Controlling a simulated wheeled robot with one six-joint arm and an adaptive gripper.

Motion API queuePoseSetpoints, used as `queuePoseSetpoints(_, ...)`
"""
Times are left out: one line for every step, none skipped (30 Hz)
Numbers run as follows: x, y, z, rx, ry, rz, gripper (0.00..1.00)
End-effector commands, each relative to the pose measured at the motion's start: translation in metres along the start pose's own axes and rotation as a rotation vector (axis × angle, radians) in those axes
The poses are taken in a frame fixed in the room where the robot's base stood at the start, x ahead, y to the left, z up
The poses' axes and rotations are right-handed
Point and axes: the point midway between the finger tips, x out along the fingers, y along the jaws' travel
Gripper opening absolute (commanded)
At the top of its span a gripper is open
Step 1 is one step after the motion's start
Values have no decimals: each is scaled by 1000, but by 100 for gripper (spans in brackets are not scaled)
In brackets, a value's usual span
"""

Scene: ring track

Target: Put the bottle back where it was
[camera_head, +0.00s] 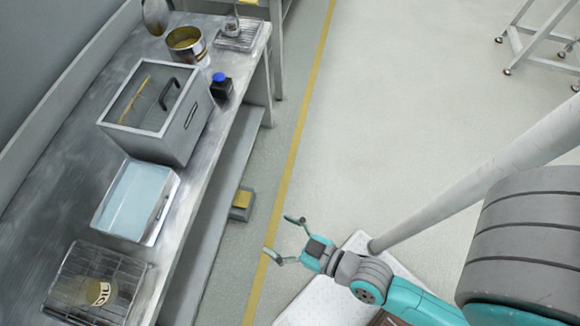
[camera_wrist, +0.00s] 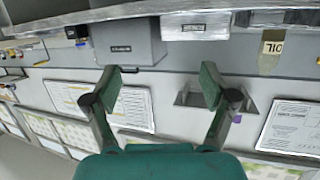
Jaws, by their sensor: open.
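A small dark bottle with a blue cap (camera_head: 221,85) stands upright on the metal bench (camera_head: 52,203), just right of the grey lidded box (camera_head: 190,127) in the head view. My gripper (camera_head: 283,238) is open and empty, out over the floor beside the bench, well apart from the bottle. In the wrist view my gripper (camera_wrist: 160,85) shows its two teal fingers spread with nothing between them. The same box (camera_wrist: 128,42) shows ahead. Small dark items sit at its left there, and I cannot tell whether one is the bottle.
On the bench are a water-filled tray (camera_head: 135,202), a wire basket (camera_head: 80,300) with a tan labelled item (camera_head: 97,291), and a metal can (camera_head: 187,44). A small box (camera_head: 242,204) sits low under the bench. Posted sheets (camera_wrist: 295,127) show below the bench edge.

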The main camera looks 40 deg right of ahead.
Motion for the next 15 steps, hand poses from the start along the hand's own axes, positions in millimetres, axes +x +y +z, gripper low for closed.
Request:
queuePoseSetpoints(-20, 9, 1, 6, -10, 43, 84)
queuePoseSetpoints(-31, 14, -1, 9, -11, 66, 84)
queuePoseSetpoints(-46, 18, -3, 12, -11, 95, 84)
queuePoseSetpoints(-56, 22, -5, 15, -12, 116, 84)
queuePoseSetpoints(-66, 24, -8, 18, -11, 135, 84)
queuePoseSetpoints(-80, 27, -11, 21, -11, 159, 84)
queuePoseSetpoints(-89, 29, -14, 23, -10, 174, 84)
queuePoseSetpoints(-97, 30, -17, 26, -8, 189, 84)
queuePoseSetpoints(-107, 31, -21, 28, -8, 204, 84)
queuePoseSetpoints(-114, 31, -24, 30, -6, 215, 84)
queuePoseSetpoints(-120, 31, -27, 32, -6, 223, 84)
queuePoseSetpoints(-127, 31, -30, 34, -4, 232, 84)
queuePoseSetpoints(-131, 31, -32, 35, -3, 238, 84)
queuePoseSetpoints(-134, 31, -35, 36, -2, 242, 84)
queuePoseSetpoints(-138, 30, -37, 37, 0, 246, 84)
